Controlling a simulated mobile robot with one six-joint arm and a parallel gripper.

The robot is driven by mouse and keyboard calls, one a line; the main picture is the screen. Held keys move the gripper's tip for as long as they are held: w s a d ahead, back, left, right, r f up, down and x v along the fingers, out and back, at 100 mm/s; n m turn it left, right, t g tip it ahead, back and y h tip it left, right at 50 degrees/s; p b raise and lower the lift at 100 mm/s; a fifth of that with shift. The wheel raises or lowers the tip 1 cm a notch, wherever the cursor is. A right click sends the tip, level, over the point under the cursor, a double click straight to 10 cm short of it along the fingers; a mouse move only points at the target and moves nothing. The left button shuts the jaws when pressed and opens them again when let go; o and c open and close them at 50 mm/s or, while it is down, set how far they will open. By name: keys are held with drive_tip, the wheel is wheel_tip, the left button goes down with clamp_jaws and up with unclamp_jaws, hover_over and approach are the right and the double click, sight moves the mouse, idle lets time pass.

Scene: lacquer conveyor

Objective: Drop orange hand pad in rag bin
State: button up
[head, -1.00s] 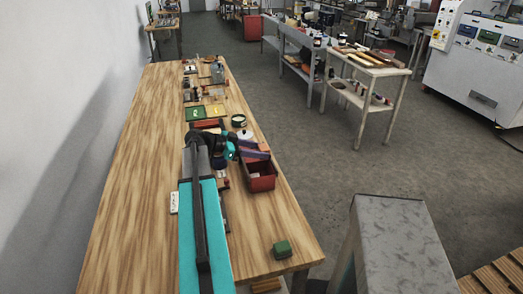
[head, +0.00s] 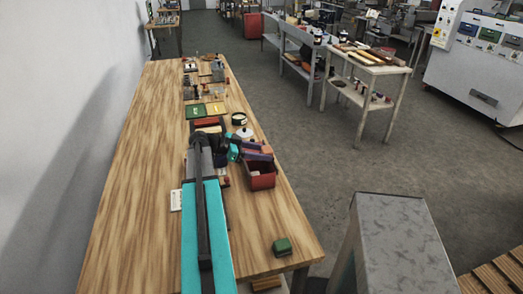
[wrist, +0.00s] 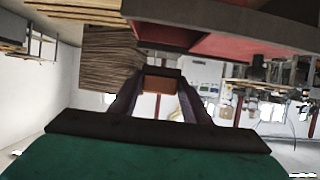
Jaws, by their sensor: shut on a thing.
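The orange hand pad (wrist: 158,84) shows as a small orange-brown block between the fingertips in the wrist view. My gripper (wrist: 158,78) is shut on it with its two dark purple fingers. In the head view my gripper (head: 266,156) reaches right over the far part of the red bin (head: 262,181), and the pad cannot be made out there. The bin, which looks like the rag bin, stands on the bench's right side. Its red wall also shows at the top of the upside-down wrist view (wrist: 235,46). The bin's contents are mostly hidden.
The long wooden bench (head: 130,190) is clear along its left side. A green block (head: 282,246) lies near its front right corner. A black round tin (head: 239,118) and green and yellow pads stand beyond the gripper. A grey metal stand (head: 400,240) is at right.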

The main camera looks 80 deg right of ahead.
drive_tip(key=shift+f, duration=1.45)
drive_tip(key=o, duration=1.1)
drive_tip(key=shift+w, duration=0.15)
drive_tip(key=shift+b+v, duration=2.2)
drive_tip(key=shift+v, duration=4.6)
